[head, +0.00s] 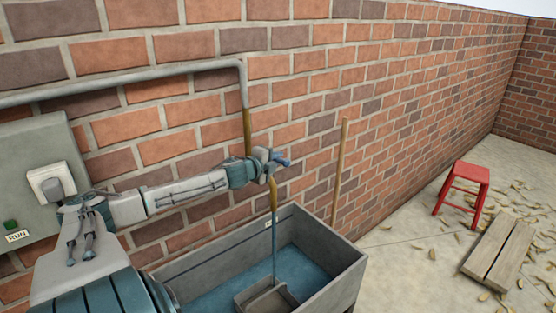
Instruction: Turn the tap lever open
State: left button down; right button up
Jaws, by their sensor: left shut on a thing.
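The tap (272,187) is brass-coloured and hangs at the lower end of a wall pipe, above a grey trough. My left gripper (266,160) is at the top of the tap and shut on its lever. A blue end (284,162), which looks like part of the lever, sticks out to the right of the fingers. The fingers hide the rest of the lever and part of the tap body. A thin bluish stream (274,235) runs from the spout down into the trough. My right gripper is out of view.
The trough (335,258) holds bluish water and a small grey box (266,299). A wooden pole (341,170) leans on the brick wall. A grey panel (28,160) is at left. A red stool (466,185) and wooden boards (500,252) are on the floor at right.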

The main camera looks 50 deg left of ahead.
pick_arm(q)
jog(key=shift+s, duration=0.15)
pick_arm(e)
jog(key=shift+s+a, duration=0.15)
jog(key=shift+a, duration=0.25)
pick_arm(q)
jog(key=c, duration=1.4)
grip_release()
jog(key=shift+c, duration=0.2)
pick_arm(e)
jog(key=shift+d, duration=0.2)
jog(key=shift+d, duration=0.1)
